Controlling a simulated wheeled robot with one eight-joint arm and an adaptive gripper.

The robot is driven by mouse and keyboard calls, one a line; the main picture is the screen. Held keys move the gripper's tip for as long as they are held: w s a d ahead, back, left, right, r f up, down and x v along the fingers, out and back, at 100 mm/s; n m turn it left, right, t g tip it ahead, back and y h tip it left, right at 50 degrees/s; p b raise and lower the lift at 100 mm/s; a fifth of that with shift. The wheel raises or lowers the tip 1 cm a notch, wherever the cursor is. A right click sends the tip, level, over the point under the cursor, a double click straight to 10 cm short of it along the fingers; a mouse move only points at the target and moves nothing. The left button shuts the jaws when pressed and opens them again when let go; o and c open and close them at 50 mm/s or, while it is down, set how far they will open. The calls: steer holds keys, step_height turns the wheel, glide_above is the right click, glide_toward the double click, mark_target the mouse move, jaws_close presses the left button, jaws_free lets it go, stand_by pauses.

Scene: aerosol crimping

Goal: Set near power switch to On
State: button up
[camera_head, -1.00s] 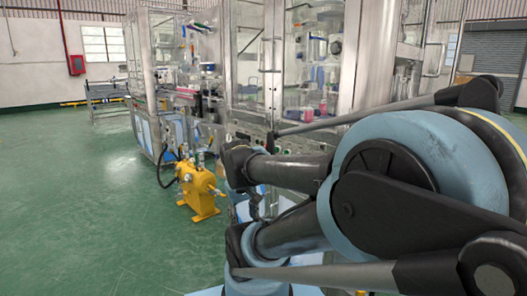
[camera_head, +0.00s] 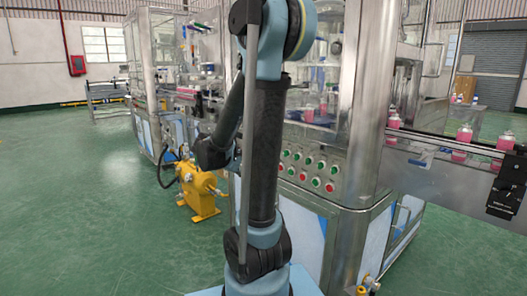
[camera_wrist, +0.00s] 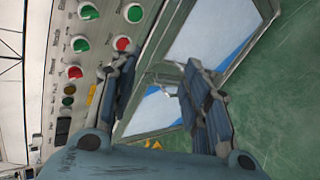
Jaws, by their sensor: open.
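The control panel (camera_head: 324,165) of the machine shows in the head view to the right of my upright arm, with rows of green and red buttons. The panel also fills the left of the wrist view (camera_wrist: 98,58), tilted, with green buttons (camera_wrist: 134,13), red buttons (camera_wrist: 122,43) and small dark round controls (camera_wrist: 69,89). I cannot tell which control is the near power switch. My gripper (camera_wrist: 158,65) is open and empty. Its left finger overlaps the panel's edge in the wrist view; contact cannot be told. My gripper is not clearly visible in the head view.
A yellow machine (camera_head: 198,190) stands on the green floor (camera_head: 85,220) left of my arm. Glass-walled metal cabinets stand behind. A conveyor (camera_head: 440,148) with pink bottles (camera_head: 462,136) runs to the right. The floor at left is free.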

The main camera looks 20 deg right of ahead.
steer(key=w+a+r+n+t+h, duration=0.1)
steer(key=w+a+n+h, duration=0.15)
steer(key=w, duration=0.35)
steer(key=w+a+r+n+t+h, duration=0.1)
steer(key=w+a+t+h, duration=0.1)
steer(key=w+h, duration=0.35)
steer(key=w+d, duration=0.3)
steer(key=d, duration=0.5)
steer(key=w+d+y, duration=0.1)
steer(key=w+d, duration=0.3)
steer(key=d, duration=0.4)
steer(key=shift+d, duration=0.25)
jaws_close()
